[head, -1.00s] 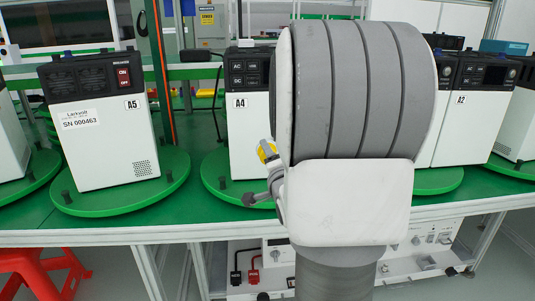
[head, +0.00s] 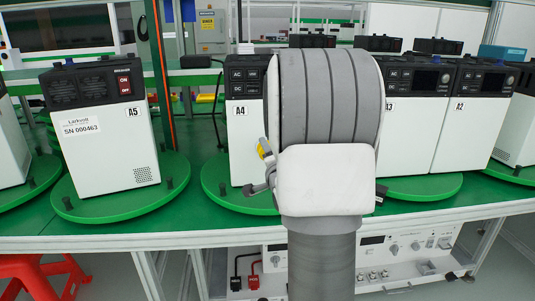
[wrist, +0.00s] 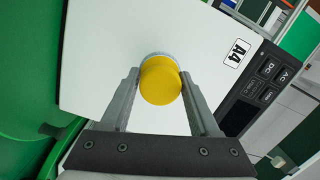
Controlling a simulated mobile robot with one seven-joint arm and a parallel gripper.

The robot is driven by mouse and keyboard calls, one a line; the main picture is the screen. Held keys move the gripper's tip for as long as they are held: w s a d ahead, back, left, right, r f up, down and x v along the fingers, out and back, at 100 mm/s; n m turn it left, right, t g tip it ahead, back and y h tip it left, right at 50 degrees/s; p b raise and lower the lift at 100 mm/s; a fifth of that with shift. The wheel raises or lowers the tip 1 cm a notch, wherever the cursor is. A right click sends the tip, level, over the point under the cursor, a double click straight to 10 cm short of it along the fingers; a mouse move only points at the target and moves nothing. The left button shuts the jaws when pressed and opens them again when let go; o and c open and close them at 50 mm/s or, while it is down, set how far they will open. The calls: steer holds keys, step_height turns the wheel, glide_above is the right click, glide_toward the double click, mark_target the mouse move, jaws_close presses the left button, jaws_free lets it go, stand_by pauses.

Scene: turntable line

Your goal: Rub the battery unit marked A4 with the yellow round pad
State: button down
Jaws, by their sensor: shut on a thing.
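The battery unit marked A4 (head: 243,140) stands on a green turntable (head: 222,189), a white box with a dark control panel; my arm hides its right part in the head view. In the wrist view its white side (wrist: 100,45) fills the middle, with the A4 label at upper right. My gripper (wrist: 160,85) is shut on the yellow round pad (wrist: 161,82), one finger on each side. The pad is in front of the white side; I cannot tell whether it touches. In the head view a bit of the pad (head: 264,148) shows beside my arm.
Unit A5 (head: 100,135) stands on its own turntable to the left. Units A3 (head: 415,135) and A2 (head: 472,120) stand to the right. A green bench (head: 60,226) bears them. Electrical equipment (head: 400,245) sits below, and a red stool (head: 45,280) is at lower left.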

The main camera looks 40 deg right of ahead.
steer(key=shift+x, duration=0.95)
stand_by(0.5)
steer(key=s+d, duration=0.2)
steer(key=d, duration=0.1)
steer(key=shift+d+b, duration=0.3)
steer(key=shift+d, duration=0.05)
